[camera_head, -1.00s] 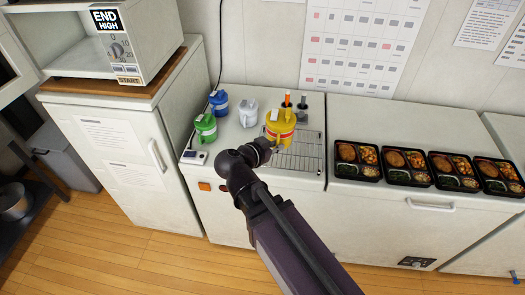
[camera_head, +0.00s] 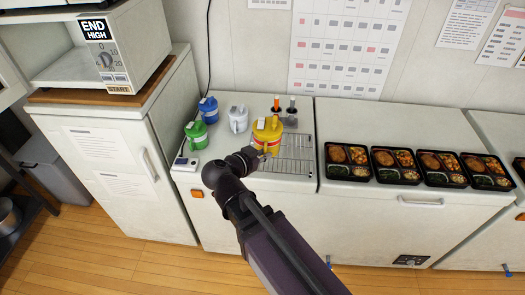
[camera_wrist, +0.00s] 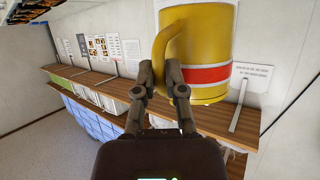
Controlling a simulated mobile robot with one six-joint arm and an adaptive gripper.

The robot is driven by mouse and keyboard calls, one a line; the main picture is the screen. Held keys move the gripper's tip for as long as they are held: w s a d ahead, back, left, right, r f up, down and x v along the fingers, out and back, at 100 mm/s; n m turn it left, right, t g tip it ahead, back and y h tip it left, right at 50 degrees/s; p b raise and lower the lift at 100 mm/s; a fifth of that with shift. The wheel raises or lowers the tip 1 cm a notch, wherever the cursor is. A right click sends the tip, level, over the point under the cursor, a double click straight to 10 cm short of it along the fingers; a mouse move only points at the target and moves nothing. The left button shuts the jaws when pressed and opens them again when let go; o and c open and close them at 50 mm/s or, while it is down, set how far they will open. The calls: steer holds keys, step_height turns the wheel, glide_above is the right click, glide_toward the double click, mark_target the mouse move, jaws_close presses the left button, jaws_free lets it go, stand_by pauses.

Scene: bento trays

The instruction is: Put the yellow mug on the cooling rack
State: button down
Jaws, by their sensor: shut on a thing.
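The yellow mug (camera_head: 265,134) with a red band is at the left part of the wire cooling rack (camera_head: 292,160) in the head view. It covers that part of the rack; I cannot tell whether it touches the wires or hangs above them. In the wrist view the mug (camera_wrist: 208,45) looks close and roughly upright. My gripper (camera_wrist: 161,72) is shut on its handle (camera_wrist: 165,35). In the head view my gripper (camera_head: 259,150) is at the mug's near side, small and partly hidden by my arm.
Blue (camera_head: 208,110), green (camera_head: 196,136) and white (camera_head: 238,119) mugs stand left of the rack. Two small items with an orange and a dark top (camera_head: 284,108) stand behind it. Several bento trays (camera_head: 348,160) line the counter to the right. The rack's right part is bare.

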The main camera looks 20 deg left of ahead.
steer(key=a+f+b, duration=1.1)
steer(key=f+b, duration=0.1)
steer(key=shift+w+a+f, duration=0.15)
steer(key=shift+w+a, duration=0.1)
steer(key=shift+w, duration=0.05)
steer(key=shift+w, duration=0.1)
steer(key=w+d, duration=0.1)
steer(key=w, duration=0.3)
steer(key=w+d+f+b, duration=0.1)
steer(key=w+d, duration=0.1)
steer(key=w, duration=0.3)
steer(key=w+d, duration=0.2)
steer(key=w, duration=0.2)
steer(key=shift+w+d+f, duration=0.15)
steer(key=shift+w+f, duration=0.05)
steer(key=shift+w, duration=0.05)
steer(key=shift+w+d, duration=0.2)
steer(key=shift+w, duration=0.3)
steer(key=shift+w+f+b, duration=0.15)
steer(key=shift+f+b, duration=0.2)
steer(key=shift+b, duration=0.2)
step_height(320, 180, down, 3)
steer(key=b, duration=0.3)
